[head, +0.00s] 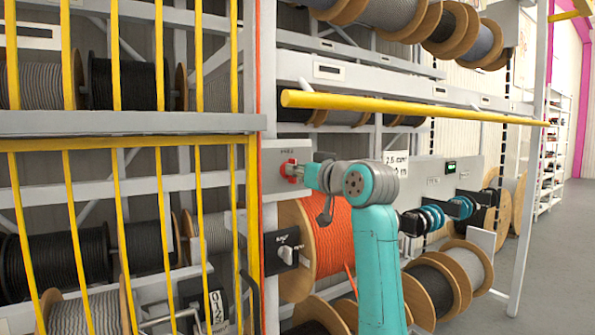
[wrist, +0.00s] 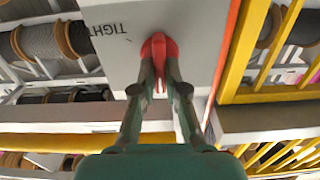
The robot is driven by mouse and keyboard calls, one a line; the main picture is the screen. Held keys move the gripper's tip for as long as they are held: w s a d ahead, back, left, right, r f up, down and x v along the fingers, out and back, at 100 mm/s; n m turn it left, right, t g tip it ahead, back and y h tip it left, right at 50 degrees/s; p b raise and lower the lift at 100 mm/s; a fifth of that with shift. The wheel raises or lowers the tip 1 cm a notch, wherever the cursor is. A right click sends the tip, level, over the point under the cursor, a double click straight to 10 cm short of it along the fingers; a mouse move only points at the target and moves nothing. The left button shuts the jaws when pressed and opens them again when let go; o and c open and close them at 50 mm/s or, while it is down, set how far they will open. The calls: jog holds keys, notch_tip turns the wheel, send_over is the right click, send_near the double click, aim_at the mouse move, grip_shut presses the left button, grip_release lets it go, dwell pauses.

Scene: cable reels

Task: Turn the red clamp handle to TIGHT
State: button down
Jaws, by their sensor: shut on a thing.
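The red clamp handle (head: 290,170) sits on a grey panel (head: 270,160) left of my arm in the head view. In the wrist view the red handle (wrist: 158,48) is at the upper middle, its narrow grip running down between my fingers. My gripper (wrist: 160,75) is shut on the handle, one finger on each side. In the head view my gripper (head: 305,172) reaches the handle from the right and hides part of it. The word TIGHT (wrist: 110,30) shows upside down on the panel, left of the handle. Any other marking by the handle is not readable.
An orange cable reel (head: 328,238) stands below the handle, with a black switch (head: 287,252) at its left. A yellow bar (head: 400,106) crosses above my arm. A yellow barred guard (head: 252,215) stands close at left. Open floor (head: 550,270) lies at right.

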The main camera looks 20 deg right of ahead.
jog(key=m, duration=1.5)
jog(key=f+m, duration=0.1)
jog(key=m, duration=0.7)
jog(key=shift+w+d, duration=0.1)
jog(key=shift+d, duration=0.2)
jog(key=shift+m, duration=0.4)
jog(key=c, duration=1.2)
grip_release()
jog(key=v, duration=1.2)
